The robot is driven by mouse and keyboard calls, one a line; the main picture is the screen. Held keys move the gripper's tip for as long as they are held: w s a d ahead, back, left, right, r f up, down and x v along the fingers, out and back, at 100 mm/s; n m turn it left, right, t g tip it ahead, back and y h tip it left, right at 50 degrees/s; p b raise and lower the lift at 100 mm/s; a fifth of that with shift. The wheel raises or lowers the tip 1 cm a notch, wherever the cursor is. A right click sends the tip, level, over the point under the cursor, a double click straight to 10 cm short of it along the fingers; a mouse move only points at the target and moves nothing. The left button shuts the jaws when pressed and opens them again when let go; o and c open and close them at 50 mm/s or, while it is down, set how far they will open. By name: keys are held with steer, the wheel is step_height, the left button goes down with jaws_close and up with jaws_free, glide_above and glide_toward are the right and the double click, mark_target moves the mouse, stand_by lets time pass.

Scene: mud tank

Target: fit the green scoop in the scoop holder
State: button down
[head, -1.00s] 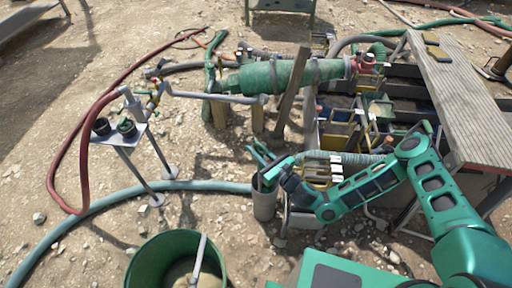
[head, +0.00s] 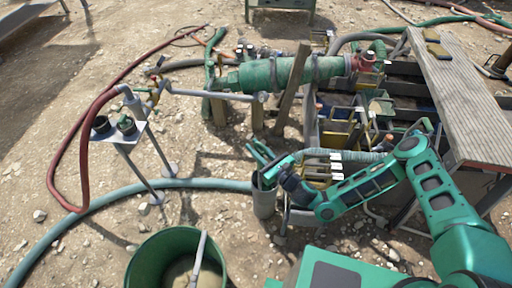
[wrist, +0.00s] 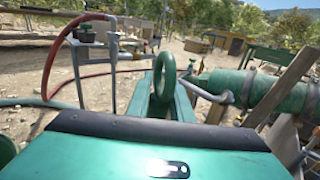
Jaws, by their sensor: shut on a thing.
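My gripper (head: 262,160) is directly above the grey upright tube (head: 264,203) that looks like the scoop holder, close to its mouth. In the wrist view my gripper (wrist: 172,100) is shut on the green scoop, whose round green ring end (wrist: 164,74) stands up between the fingers. The rest of the scoop is hidden by the fingers and wrist. I cannot tell how far its lower part sits inside the tube. The tube does not show in the wrist view.
A green bucket (head: 150,270) with a grey handle stands at the front. The tank frame and wooden board (head: 465,95) are to the right. A pale green hose (head: 110,195) crosses the ground.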

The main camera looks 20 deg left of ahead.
steer(key=shift+f, duration=0.4)
steer(key=c, duration=1.5)
jaws_free()
steer(key=shift+d, duration=0.15)
steer(key=v, duration=1)
steer(key=shift+s+d+f, duration=0.15)
steer(key=shift+d, duration=0.1)
